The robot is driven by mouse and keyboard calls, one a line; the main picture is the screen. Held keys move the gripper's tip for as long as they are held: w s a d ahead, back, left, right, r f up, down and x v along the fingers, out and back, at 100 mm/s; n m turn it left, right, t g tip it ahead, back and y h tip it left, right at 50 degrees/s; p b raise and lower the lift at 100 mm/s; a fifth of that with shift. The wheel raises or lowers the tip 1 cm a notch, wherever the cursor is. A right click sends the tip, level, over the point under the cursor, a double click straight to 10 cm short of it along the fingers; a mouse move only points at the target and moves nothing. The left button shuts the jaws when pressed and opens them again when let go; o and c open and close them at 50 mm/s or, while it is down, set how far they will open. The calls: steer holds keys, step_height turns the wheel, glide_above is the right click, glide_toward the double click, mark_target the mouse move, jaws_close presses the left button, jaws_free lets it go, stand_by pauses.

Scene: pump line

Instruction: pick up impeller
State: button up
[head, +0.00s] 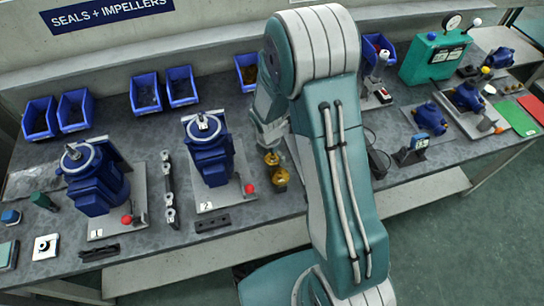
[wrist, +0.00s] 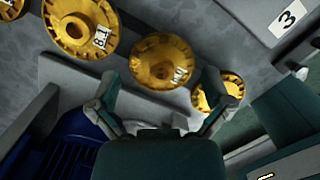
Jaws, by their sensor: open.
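Several golden impellers with toothed rims show in the wrist view. One impeller (wrist: 160,60) with a tag sits just beyond and between my fingertips. Another (wrist: 80,25), larger in view and tagged, lies to the upper left. A smaller one (wrist: 222,88) is partly hidden by the right finger. A further one is cut off at the upper left corner. In the head view golden impellers (head: 280,177) stand on the bench beside my arm, partly hidden by it. My gripper (wrist: 160,92) is open, with nothing visible between its fingers.
A blue pump (head: 208,155) on the plate marked 2 stands left of the impellers. Another blue pump (head: 95,180) is further left. Blue bins (head: 145,92) line the back. A plate (wrist: 270,20) marked 3 lies at the wrist view's upper right.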

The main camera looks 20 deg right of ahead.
steer(key=c, duration=1.2)
steer(key=shift+s+d, duration=0.1)
steer(key=shift+s, duration=0.05)
steer(key=shift+c, duration=0.9)
steer(key=shift+s, duration=0.1)
jaws_close()
